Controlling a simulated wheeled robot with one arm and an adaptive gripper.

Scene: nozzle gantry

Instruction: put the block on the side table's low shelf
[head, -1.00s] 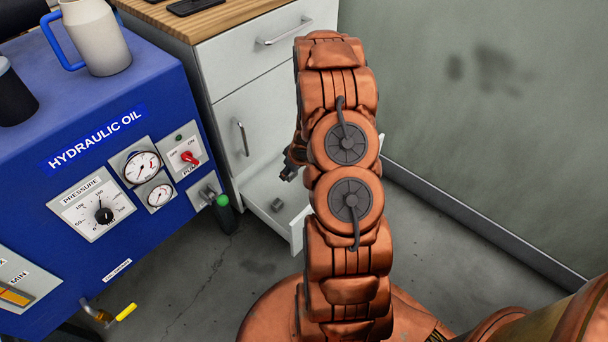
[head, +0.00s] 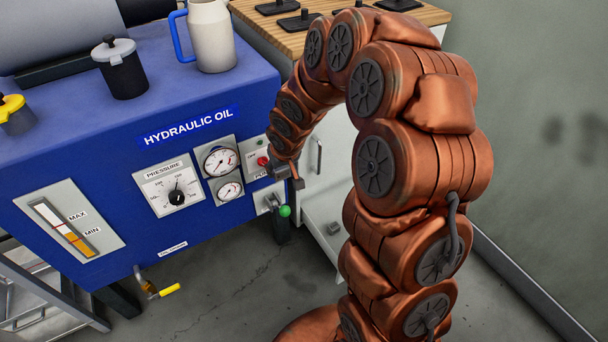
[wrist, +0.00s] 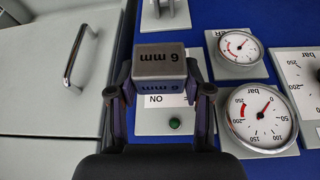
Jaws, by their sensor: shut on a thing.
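The block (wrist: 160,63), a small grey piece marked "6 mm", sits between the two dark fingers of my gripper (wrist: 159,82) in the wrist view. My gripper is shut on it, in front of the blue hydraulic panel by the ON switch plate and the gauges. In the head view my gripper (head: 286,176) is small, beside the red switch, and the held block is hard to make out. A metal frame (head: 35,300) stands at the lower left, mostly cut off; I cannot tell whether it is the side table. No low shelf is clearly visible.
The blue hydraulic unit (head: 90,185) carries a jug (head: 213,38) and a black pot (head: 121,70). A green-tipped lever (head: 284,211) and a yellow-handled valve (head: 155,289) stick out. Floor between is clear.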

